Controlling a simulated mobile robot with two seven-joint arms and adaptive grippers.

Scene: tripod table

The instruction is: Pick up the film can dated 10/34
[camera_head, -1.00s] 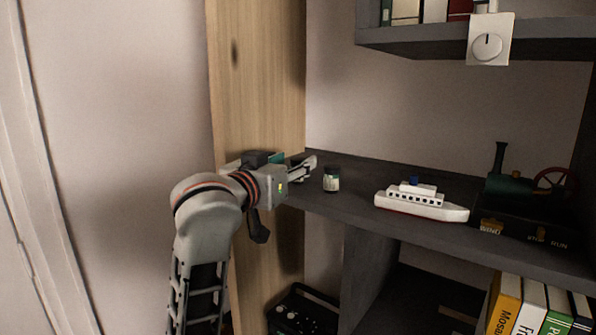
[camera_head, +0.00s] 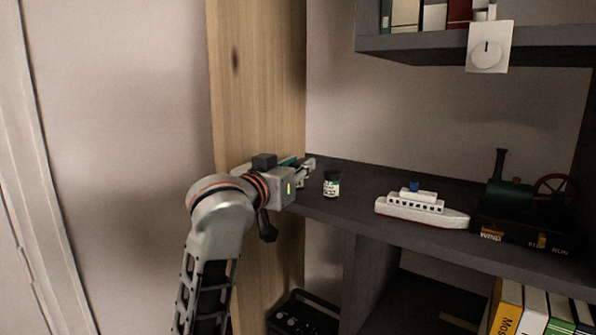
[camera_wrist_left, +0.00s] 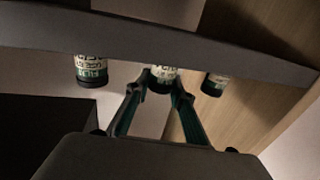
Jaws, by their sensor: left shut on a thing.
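My left gripper (camera_head: 306,168) is at the left end of the shelf, beside the wooden upright, with its fingers shut on a film can. The left wrist view, which looks upside down, shows that held film can (camera_wrist_left: 163,73) between the fingertips, partly hidden by them. A second small can with a dark cap and pale label (camera_head: 331,184) stands on the shelf just right of the gripper. The wrist view shows one can on the left (camera_wrist_left: 91,68) and one on the right (camera_wrist_left: 215,84) of the held one. I cannot read any date. My right gripper is out of view.
The dark shelf (camera_head: 352,207) also holds a white toy ship (camera_head: 421,208) and a toy steam engine (camera_head: 512,192). A wooden upright (camera_head: 258,90) stands close behind my gripper. An upper shelf (camera_head: 440,42) with a white dial box (camera_head: 489,47) hangs above.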

